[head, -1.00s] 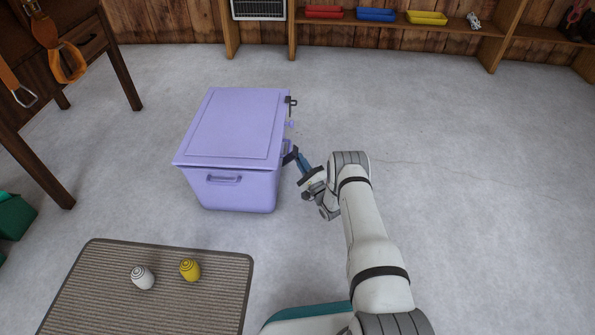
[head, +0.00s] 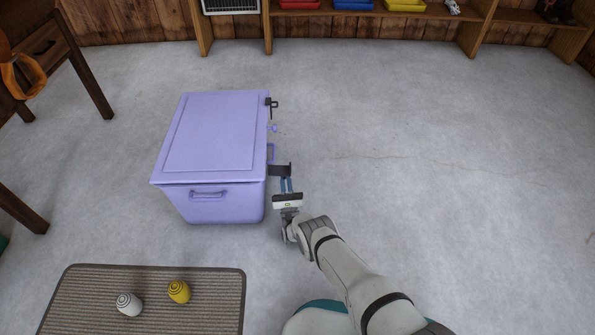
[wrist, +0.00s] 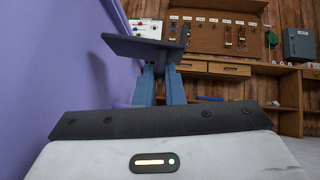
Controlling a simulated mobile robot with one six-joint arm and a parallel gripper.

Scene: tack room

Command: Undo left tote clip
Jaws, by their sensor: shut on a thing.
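The lavender tote (head: 215,135) stands on the floor with its lid on. On its right side, the near dark clip (head: 281,169) sticks out from the wall; I take this as the left clip. My gripper (head: 288,184) is shut on this clip with its blue fingers, beside the tote's near right corner. In the wrist view, the clip's dark plate (wrist: 145,48) lies across the ends of my gripper (wrist: 160,75), with the tote wall (wrist: 45,60) close on the left. A second dark clip (head: 271,103) stands out at the far right corner.
A ribbed mat (head: 150,310) with a white rounded item (head: 129,304) and a yellow one (head: 179,291) lies in front of the tote. A table leg (head: 85,75) stands at left. Wooden shelving (head: 375,35) lines the back. The floor on the right is clear.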

